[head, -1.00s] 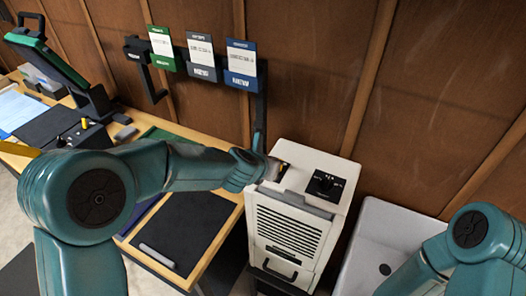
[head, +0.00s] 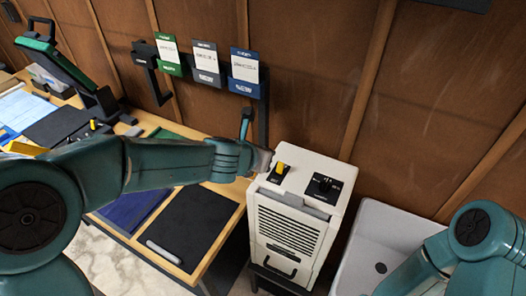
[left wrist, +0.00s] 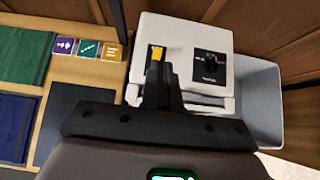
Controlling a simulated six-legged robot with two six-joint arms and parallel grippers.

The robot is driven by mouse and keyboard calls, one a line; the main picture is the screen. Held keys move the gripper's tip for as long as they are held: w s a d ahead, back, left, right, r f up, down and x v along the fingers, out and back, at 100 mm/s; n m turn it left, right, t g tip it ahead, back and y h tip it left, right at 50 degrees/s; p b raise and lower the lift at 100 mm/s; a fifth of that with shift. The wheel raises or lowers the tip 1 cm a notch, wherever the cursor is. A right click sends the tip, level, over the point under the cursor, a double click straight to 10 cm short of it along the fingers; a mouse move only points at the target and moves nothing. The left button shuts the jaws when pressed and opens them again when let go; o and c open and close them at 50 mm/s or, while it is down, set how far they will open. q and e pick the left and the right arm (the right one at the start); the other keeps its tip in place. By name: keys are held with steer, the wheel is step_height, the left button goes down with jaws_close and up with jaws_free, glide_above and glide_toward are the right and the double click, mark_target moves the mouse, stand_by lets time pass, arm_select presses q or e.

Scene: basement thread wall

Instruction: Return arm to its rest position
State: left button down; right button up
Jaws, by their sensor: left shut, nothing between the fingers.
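My left arm reaches in from the left in the head view. Its gripper (head: 266,160) is shut and empty, just left of the white machine's top. In the left wrist view, the shut dark fingers (left wrist: 161,92) appear over the white machine (left wrist: 186,32), in line with its yellow switch (left wrist: 157,53). I cannot tell from that view whether they touch it. In the head view the yellow switch (head: 281,169) shows clear of the gripper. Part of my right arm shows at the lower right; its gripper is out of view.
The white machine (head: 320,160) also has a black dial (head: 324,184). A pale bin (head: 385,225) stands to its right. A wooden desk (head: 225,215) holds dark mats at left. Green, grey and blue cards (head: 245,72) hang on the wooden wall.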

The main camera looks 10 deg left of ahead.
arm_select(q)
steer(key=shift+w+a+f, duration=0.15)
steer(key=shift+w, duration=0.1)
